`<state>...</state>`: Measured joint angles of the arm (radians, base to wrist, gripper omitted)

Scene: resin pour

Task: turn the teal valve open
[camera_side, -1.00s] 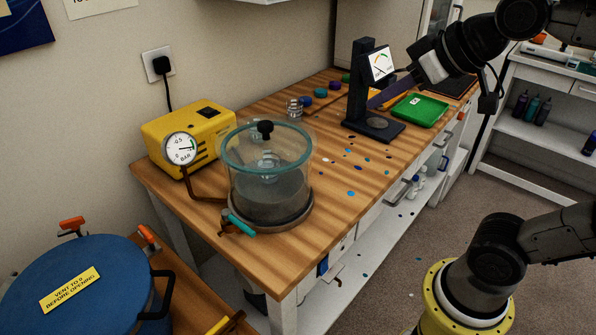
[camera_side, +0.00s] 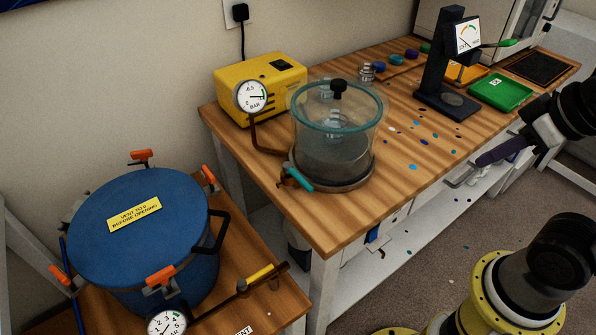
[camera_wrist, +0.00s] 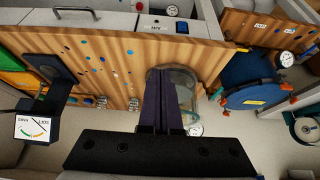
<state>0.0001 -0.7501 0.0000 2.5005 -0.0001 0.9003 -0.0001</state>
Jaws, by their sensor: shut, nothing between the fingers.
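The teal valve (camera_side: 298,178) is a small teal handle at the lower left of the glass vacuum chamber (camera_side: 335,130) on the wooden bench. My gripper (camera_side: 480,162) is well to the right of the valve, in front of the bench's front edge in the side view, and touches nothing there. Its purple fingers are closed together and empty. In the wrist view the shut fingers (camera_wrist: 163,75) overlap part of the chamber (camera_wrist: 184,82). I cannot make out the teal valve in that view.
A yellow pump (camera_side: 262,85) with a dial stands behind the chamber. A blue pressure pot (camera_side: 140,230) with orange clamps stands at lower left. A black press stand (camera_side: 447,70) and green tray (camera_side: 501,91) are toward the right. Drops of colour dot the open bench top.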

